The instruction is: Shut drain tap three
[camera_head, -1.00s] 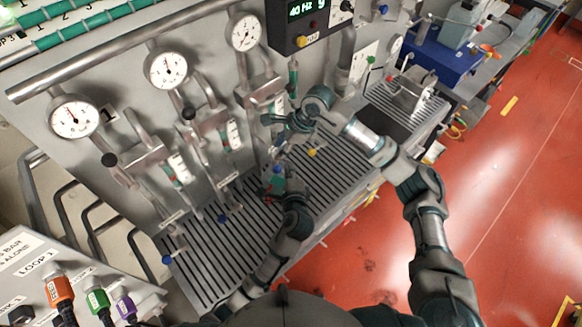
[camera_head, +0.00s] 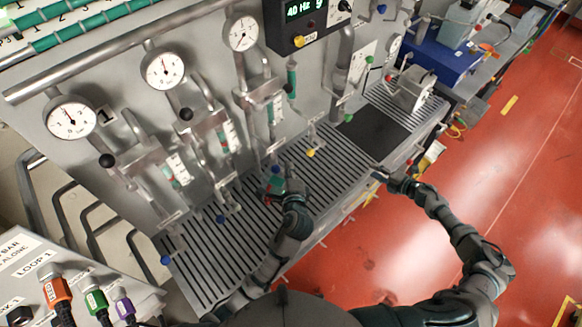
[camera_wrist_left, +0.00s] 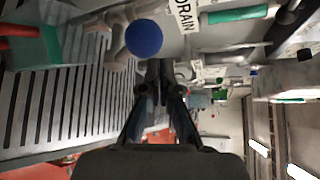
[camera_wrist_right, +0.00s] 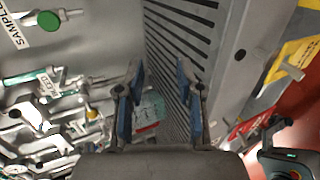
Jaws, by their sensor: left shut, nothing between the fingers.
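Drain tap three, with a round blue knob (camera_head: 275,169), sits low below the third gauge, close to my left gripper (camera_head: 283,177) in the head view. In the left wrist view the blue knob (camera_wrist_left: 144,38) is just beyond and left of my left fingertips (camera_wrist_left: 160,75), apart from them, beside a label (camera_wrist_left: 185,14) reading DRAIN. My left gripper is shut and empty. My right gripper (camera_head: 380,174) is over the front edge of the grating at the right. In the right wrist view its fingers (camera_wrist_right: 158,75) are apart with nothing held.
A greenish see-through container (camera_wrist_right: 150,110) with red on it stands on the slotted grating (camera_head: 330,165) near my left gripper. Two more blue knobs (camera_head: 221,219) (camera_head: 166,260) lie left along the panel. A yellow knob (camera_head: 310,153) is right of tap three.

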